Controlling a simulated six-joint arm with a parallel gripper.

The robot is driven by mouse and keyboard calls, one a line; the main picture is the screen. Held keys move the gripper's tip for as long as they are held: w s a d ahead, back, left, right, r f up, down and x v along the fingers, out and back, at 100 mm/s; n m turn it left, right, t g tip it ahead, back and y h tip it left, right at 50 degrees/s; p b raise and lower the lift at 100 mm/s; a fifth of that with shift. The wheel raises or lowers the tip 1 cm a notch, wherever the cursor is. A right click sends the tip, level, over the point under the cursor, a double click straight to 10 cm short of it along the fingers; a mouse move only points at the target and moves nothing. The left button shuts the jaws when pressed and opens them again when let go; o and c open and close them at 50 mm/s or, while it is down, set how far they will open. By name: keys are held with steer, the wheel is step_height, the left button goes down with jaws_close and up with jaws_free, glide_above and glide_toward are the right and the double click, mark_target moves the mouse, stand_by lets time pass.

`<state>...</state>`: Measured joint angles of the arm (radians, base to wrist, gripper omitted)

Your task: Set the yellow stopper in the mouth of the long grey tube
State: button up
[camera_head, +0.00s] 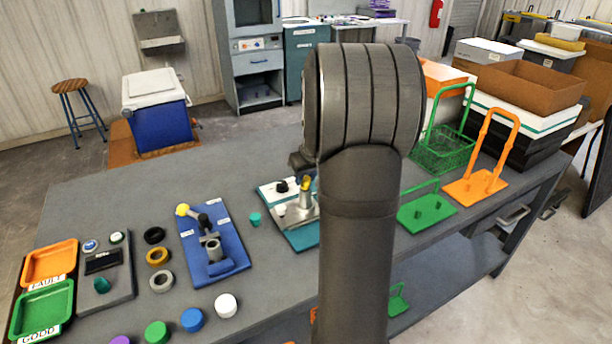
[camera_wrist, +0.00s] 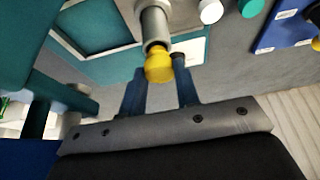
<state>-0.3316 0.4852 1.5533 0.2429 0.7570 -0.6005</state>
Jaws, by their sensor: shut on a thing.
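The yellow stopper (camera_wrist: 158,66) is between the blue fingertips of my gripper (camera_wrist: 161,74) in the wrist view, and the gripper is shut on it. It lines up with the open end of the grey tube (camera_wrist: 155,25), right at the rim; I cannot tell how deep it sits. In the head view the yellow stopper (camera_head: 304,183) shows at the upper end of the grey tube (camera_head: 303,199), over the teal and white board (camera_head: 302,236). My arm hides most of the gripper and the board's right part there.
Left of it stands a blue board (camera_head: 215,262) with a tilted, yellow-ended piece. A teal cap (camera_head: 255,219), a white cap (camera_head: 226,305) and several coloured caps and rings lie around. A green stand (camera_head: 427,212) and an orange stand (camera_head: 480,187) are on the right.

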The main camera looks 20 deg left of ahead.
steer(key=shift+f, duration=0.55)
stand_by(0.4)
steer(key=o, duration=1.5)
steer(key=shift+r, duration=0.1)
steer(key=shift+r, duration=3.9)
steer(key=shift+f, duration=0.1)
step_height(320, 180, down, 8)
steer(key=shift+r, duration=0.25)
